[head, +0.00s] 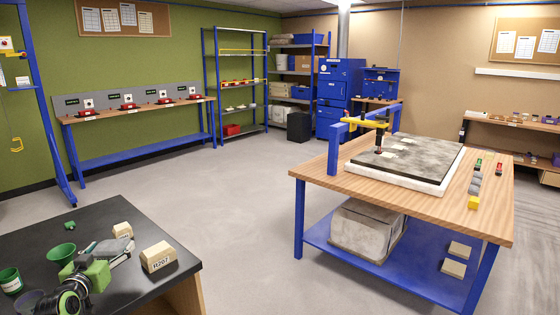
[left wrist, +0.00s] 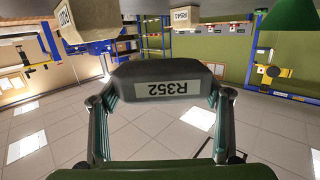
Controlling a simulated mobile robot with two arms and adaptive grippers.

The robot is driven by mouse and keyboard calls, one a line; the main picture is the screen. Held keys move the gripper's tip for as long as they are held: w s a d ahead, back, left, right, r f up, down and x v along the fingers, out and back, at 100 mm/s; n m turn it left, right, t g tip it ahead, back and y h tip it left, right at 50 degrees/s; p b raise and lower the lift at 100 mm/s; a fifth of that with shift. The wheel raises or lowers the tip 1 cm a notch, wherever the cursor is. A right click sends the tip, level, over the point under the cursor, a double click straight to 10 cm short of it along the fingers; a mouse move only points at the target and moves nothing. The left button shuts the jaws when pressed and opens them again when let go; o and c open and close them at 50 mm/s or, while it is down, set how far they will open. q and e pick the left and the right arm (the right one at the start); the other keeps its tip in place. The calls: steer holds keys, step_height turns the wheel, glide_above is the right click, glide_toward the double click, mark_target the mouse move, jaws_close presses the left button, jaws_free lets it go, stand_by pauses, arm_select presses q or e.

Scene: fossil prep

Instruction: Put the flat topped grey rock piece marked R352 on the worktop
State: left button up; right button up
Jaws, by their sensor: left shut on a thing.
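The dark grey rock piece (left wrist: 165,82) has a white label reading R352, which shows upside down in the left wrist view. My left gripper (head: 117,248) is shut on it, one finger on each side. In the head view the gripper is low over the black worktop (head: 85,222) at the left, and mostly hides the rock piece. I cannot tell whether the rock touches the worktop. My right gripper is not in view.
On the black worktop, a beige block (head: 158,257) stands right of my gripper and another beige block (head: 122,229) just behind it. A wooden table (head: 340,170) stands at the right.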

arm_select(q)
steer(key=d+r+m+g+h, duration=0.4)
steer(key=d+r+m+h, duration=0.8)
steer(key=d+r, duration=0.8)
steer(key=s+d+f+g+h, duration=0.15)
steer(key=s+d+f, duration=0.25)
steer(key=s+f, duration=0.85)
steer(key=s+d+f+h, duration=0.1)
steer(key=s+d+f, duration=0.1)
steer(key=s, duration=0.8)
steer(key=s+d+f, duration=0.2)
steer(key=s+d, duration=0.2)
steer(key=s, duration=0.7)
steer(key=shift+s+g+h, duration=0.3)
steer(key=shift+g+h, duration=0.05)
steer(key=shift+g, duration=0.1)
